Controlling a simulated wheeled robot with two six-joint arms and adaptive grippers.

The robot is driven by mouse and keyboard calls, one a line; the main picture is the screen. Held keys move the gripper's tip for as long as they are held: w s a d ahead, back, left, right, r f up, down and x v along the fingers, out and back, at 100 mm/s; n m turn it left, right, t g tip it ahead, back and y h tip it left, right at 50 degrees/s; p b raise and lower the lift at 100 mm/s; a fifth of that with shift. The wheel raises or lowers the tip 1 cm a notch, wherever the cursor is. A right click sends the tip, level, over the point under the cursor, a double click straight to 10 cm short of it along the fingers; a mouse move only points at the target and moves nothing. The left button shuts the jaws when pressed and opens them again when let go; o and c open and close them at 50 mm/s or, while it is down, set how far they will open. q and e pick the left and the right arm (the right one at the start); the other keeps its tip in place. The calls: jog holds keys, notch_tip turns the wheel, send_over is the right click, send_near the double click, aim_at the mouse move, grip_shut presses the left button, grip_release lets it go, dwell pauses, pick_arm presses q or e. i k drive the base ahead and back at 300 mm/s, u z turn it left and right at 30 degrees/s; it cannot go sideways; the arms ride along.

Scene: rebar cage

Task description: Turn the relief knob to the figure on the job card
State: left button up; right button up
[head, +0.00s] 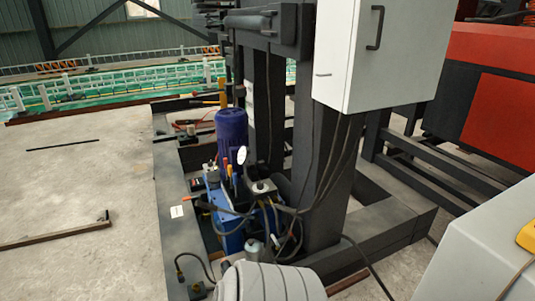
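A hydraulic power unit with a dark blue motor (230,138) and a blue tank (228,225) stands in the steel base frame, left of the dark upright column. A round white-faced gauge (241,155) stands up beside the motor. A small white card (177,212), which looks like the job card, lies on the dark frame left of the tank. Its writing is too small to read. I cannot make out for certain which part is the relief knob. Neither of my grippers is in view.
Black hoses (275,208) loop around the power unit's right side. A white cabinet (372,55) hangs above on the column (330,180). A red machine (485,90) stands at right. The concrete floor (80,190) at left is mostly clear, with a bar (55,235) on it.

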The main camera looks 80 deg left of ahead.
aim_at(260, 185)
jog(key=u, duration=3.35)
jog(key=i, duration=1.65)
